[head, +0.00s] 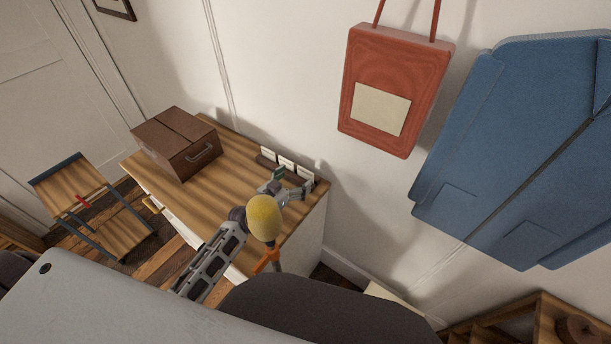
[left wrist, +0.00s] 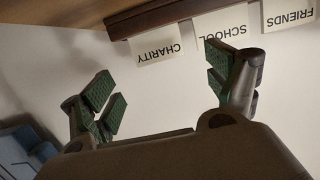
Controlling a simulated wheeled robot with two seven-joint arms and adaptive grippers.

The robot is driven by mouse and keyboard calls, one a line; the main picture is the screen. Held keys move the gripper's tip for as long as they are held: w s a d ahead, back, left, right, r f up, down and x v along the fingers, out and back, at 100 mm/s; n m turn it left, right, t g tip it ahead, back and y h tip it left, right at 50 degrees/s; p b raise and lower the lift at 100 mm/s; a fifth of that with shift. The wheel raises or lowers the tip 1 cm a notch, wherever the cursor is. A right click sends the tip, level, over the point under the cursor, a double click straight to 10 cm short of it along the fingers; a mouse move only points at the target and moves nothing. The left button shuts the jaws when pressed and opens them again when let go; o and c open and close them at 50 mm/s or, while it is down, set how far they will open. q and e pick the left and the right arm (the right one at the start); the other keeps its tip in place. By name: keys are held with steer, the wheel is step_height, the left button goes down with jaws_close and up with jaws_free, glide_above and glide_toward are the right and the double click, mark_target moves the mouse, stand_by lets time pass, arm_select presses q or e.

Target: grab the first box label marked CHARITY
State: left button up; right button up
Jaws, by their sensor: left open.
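The CHARITY label (left wrist: 157,48) is a small white card with dark letters, upside down in the left wrist view. It stands at the left end of a dark holder (left wrist: 160,15) beside a SCHOOL label (left wrist: 222,28) and a FRIENDS label (left wrist: 290,12). In the head view the white cards (head: 286,163) stand at the back edge of the wooden cabinet top. My left gripper (left wrist: 165,88) is open and empty, with its green-padded fingers spread either side of the CHARITY card and short of it. In the head view it is by the cards' right end (head: 284,185). My right gripper is out of view.
A brown box (head: 176,143) sits on the cabinet top (head: 205,200), left of the cards. A red bag (head: 393,85) and a blue jacket (head: 520,140) hang on the wall at the right. A small wooden rack (head: 75,185) stands on the floor at left.

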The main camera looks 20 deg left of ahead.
mark_target(305, 170)
arm_select(q)
steer(key=shift+x, duration=2.35)
steer(key=shift+c, duration=0.5)
steer(key=c, duration=0.7)
